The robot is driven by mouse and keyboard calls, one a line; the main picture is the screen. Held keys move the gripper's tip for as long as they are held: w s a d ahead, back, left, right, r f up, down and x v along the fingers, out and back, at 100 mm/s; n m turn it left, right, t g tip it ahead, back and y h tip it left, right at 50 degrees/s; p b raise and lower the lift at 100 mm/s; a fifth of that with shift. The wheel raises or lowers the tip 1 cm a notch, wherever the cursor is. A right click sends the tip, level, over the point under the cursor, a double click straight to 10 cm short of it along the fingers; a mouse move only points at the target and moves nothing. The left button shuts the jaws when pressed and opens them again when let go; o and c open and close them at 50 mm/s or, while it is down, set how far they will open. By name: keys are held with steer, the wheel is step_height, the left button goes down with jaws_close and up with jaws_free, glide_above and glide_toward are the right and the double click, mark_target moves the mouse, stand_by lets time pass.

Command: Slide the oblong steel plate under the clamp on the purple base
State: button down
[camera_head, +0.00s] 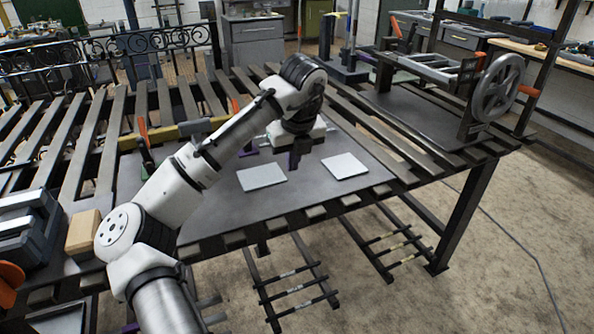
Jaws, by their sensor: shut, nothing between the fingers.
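Two flat pale steel plates lie on the dark sheet on the slatted table, a left plate (262,177) and a right plate (345,165). They are close in size, and I cannot tell for sure which is the oblong one. My gripper (294,163) points down between and slightly behind them, shut and empty, apart from both plates. An orange-handled clamp (143,132) stands at the left by a yellow bar. Another orange handle (235,106) shows behind my arm.
A hand-wheel machine (498,88) stands on the table's right end. A wooden block (83,234) and a dark grey case (28,235) are at the left. The dark sheet (320,195) is bare in front of the plates, up to the table's front edge.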

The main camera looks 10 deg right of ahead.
mark_target(275, 172)
steer(key=p+x, duration=0.1)
steer(key=x, duration=0.8)
steer(key=shift+w+a+f, duration=0.1)
steer(key=shift+w+f, duration=0.05)
steer(key=shift+f, duration=0.1)
steer(key=w+p, duration=0.1)
steer(key=w+a, duration=0.1)
steer(key=w, duration=0.1)
steer(key=shift+p, duration=0.35)
steer(key=shift+w+f, duration=0.15)
steer(key=shift+w, duration=0.3)
steer(key=w+p, duration=0.1)
steer(key=w+a, duration=0.1)
steer(key=w, duration=0.1)
steer(key=w+p, duration=0.1)
steer(key=shift+w+a+p, duration=0.3)
steer(key=shift+w, duration=0.1)
steer(key=shift+w+a, duration=0.25)
steer(key=shift+w, duration=0.3)
steer(key=shift+s+d, duration=0.1)
steer(key=shift+s, duration=0.05)
